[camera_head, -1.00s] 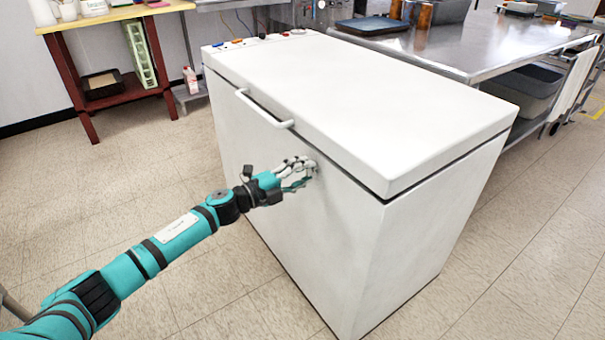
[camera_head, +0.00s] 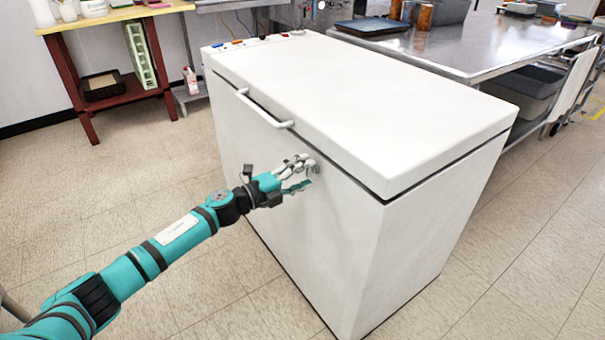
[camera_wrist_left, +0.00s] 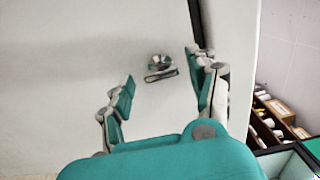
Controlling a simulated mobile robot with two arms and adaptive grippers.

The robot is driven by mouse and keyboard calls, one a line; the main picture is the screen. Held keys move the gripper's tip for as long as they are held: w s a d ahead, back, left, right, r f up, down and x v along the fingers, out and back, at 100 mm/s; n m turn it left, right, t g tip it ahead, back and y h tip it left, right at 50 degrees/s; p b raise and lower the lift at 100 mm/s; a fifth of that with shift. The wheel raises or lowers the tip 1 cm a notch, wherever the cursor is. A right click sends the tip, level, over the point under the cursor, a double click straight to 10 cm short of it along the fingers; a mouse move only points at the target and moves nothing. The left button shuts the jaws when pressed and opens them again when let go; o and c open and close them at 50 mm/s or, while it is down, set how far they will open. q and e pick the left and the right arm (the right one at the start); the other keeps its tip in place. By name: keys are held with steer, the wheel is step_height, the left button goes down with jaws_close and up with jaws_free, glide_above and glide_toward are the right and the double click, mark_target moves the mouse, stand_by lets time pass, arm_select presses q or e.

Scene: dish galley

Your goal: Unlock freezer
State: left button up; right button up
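The white chest freezer (camera_head: 350,95) stands in the middle of the head view with its lid down. A white bar handle (camera_head: 264,112) is on its front near the lid edge. My left gripper (camera_head: 308,174) is at the freezer's front face, right of and below the handle. In the left wrist view its fingers (camera_wrist_left: 160,88) are spread apart. Between and beyond them, a small round metal lock with a key-like piece (camera_wrist_left: 160,68) sits on the white panel. The fingers look apart from the lock. My right gripper is in neither view.
A steel table (camera_head: 450,45) stands close behind and right of the freezer. A dark red wooden shelf (camera_head: 115,93) with a yellowish top is at the back left. Small coloured objects lie on the freezer's far left edge. The floor (camera_head: 120,190) left of the freezer is clear.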

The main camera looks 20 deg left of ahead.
arm_select(q)
steer(key=shift+a, duration=0.1)
steer(key=v, duration=1.2)
